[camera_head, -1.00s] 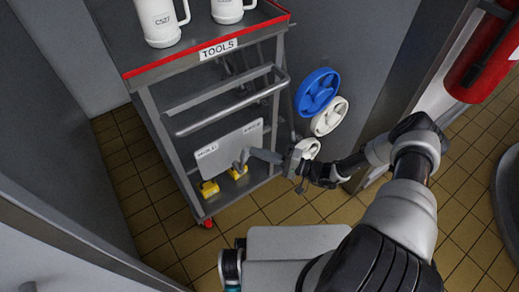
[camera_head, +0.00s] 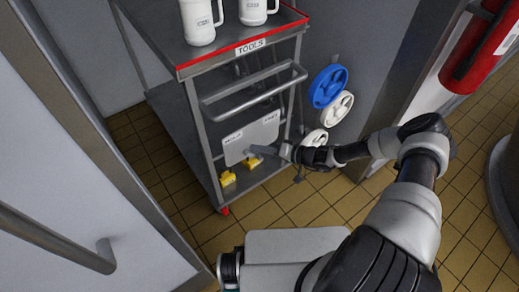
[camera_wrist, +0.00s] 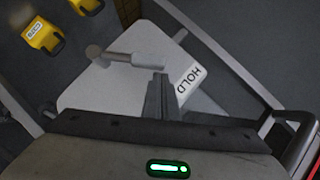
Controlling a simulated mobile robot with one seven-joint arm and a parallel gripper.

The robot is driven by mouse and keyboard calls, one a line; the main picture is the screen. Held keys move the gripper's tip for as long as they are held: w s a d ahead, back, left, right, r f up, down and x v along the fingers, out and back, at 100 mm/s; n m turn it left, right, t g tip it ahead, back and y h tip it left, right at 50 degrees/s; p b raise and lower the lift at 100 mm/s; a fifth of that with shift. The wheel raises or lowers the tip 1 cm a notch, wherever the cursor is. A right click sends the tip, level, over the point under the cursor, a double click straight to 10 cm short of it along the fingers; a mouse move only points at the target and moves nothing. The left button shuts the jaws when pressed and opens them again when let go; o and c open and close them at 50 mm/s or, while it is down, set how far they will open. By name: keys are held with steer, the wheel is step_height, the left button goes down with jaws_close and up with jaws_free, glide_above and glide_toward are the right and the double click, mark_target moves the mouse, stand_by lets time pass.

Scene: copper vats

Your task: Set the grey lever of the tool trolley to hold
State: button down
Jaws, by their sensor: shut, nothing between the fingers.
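The tool trolley (camera_head: 205,120) stands left of centre in the head view. Its low light plate (camera_head: 238,146) bears two labels; the left one reads HOLD, also legible in the wrist view (camera_wrist: 190,77). In the head view my gripper (camera_head: 283,151) is beside the plate and partly hides the lever.
Yellow items (camera_head: 228,178) sit on the trolley's bottom shelf. A rail (camera_head: 250,88) crosses above the plate. Blue (camera_head: 327,87) and white (camera_head: 340,106) handwheels are on the wall at right. A panel with a handle bar (camera_head: 60,240) stands at near left.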

steer(key=shift+s+a+f, duration=0.15)
steer(key=shift+s+a, duration=0.1)
steer(key=shift+a, duration=0.25)
steer(key=shift+s+a+f, duration=0.1)
steer(key=shift+s+a, duration=0.05)
steer(key=shift+s, duration=0.05)
